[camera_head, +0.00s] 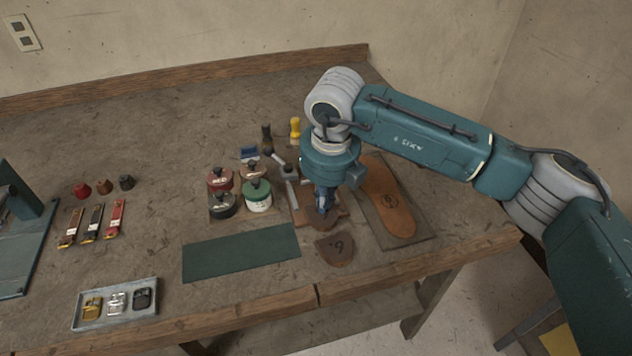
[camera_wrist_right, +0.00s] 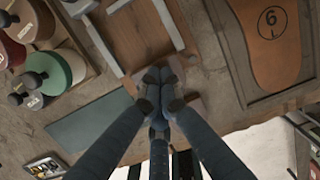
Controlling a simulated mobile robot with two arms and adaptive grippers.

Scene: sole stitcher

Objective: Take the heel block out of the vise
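A small vise with a wooden base and metal bars (camera_head: 291,179) stands on the bench under my right arm. It also shows in the right wrist view (camera_wrist_right: 108,52). My right gripper (camera_head: 323,208) points down at the front of the vise. Its fingers come together at the tips in the right wrist view (camera_wrist_right: 160,80). A brown heel block (camera_head: 321,222) is at the fingertips, mostly covered by them, and the fingers look closed on it. Whether it still touches the vise jaws is hidden. My left gripper is not in view.
A brown heel piece marked 6 (camera_head: 335,250) lies just in front. A sole (camera_head: 389,200) lies on a board to the right. Several lidded pots (camera_head: 257,196) stand left of the vise. A bare green mat (camera_head: 240,252) and a buckle tray (camera_head: 117,304) lie further left.

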